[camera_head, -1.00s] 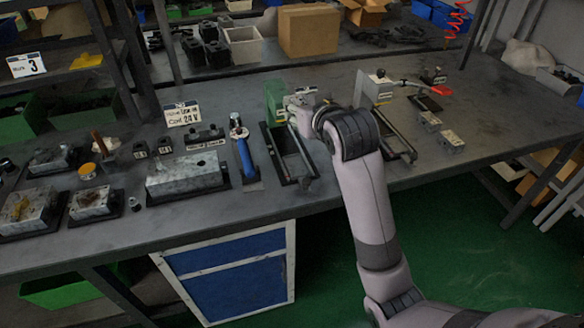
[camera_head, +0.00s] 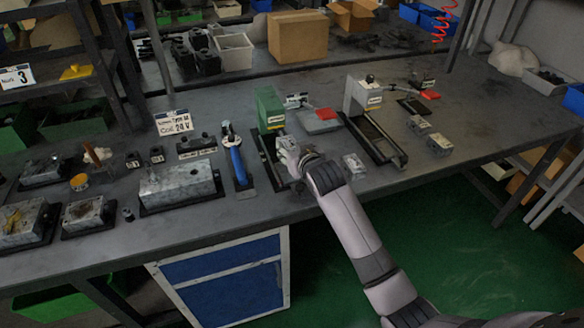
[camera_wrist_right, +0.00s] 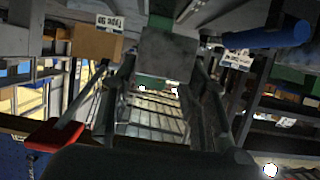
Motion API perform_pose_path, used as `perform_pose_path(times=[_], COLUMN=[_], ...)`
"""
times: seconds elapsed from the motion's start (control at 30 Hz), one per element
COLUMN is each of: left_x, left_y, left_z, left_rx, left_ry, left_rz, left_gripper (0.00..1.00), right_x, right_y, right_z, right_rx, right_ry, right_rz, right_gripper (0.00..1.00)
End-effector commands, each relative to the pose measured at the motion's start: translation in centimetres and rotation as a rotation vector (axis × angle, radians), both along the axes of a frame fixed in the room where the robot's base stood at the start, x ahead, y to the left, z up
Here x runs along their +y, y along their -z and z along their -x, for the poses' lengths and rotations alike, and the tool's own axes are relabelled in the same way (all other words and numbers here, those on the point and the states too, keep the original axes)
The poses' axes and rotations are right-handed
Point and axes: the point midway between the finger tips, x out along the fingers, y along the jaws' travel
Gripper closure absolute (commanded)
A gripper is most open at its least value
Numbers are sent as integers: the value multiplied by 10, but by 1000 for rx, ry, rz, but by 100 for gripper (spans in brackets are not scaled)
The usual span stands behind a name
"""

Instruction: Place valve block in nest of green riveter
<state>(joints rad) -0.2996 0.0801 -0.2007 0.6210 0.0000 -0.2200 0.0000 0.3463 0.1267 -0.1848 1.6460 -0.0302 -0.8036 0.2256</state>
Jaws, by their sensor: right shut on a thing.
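The green riveter (camera_head: 270,108) stands on the bench, with its dark frame (camera_head: 262,160) reaching toward the front edge. My right gripper (camera_head: 287,146) is at the front of the green body, above the frame. It is shut on a grey valve block, which shows between the fingers in the right wrist view (camera_wrist_right: 168,57). Green parts show just above and below the block there. The nest is hidden by my gripper and the block, so I cannot tell whether the block touches it. My left gripper is not in view.
Loose valve blocks lie at right (camera_head: 353,166), (camera_head: 418,125). A blue-handled tool (camera_head: 237,163) and a large metal block (camera_head: 178,184) are close on the left.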

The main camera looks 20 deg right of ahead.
Motion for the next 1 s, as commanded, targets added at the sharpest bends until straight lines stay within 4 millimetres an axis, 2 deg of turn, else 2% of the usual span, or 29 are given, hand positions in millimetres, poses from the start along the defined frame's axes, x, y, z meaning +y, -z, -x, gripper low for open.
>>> perform_pose_path(times=[0.1,0.27,0.5,0.97,1.0], left_x=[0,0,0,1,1], left_y=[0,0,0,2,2], left_z=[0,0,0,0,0], left_rx=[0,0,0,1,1], left_ry=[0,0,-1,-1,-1], left_rz=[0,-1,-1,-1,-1], left_gripper=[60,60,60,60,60], right_x=[0,1,1,1,1], right_y=[17,28,62,71,73], right_z=[0,-1,0,-1,0], right_rx=[-4,-6,-4,-6,-2], right_ry=[-1,-1,-1,-1,-1], right_rz=[-1,-1,-1,-1,0], right_gripper=[100,100,100,100,57])
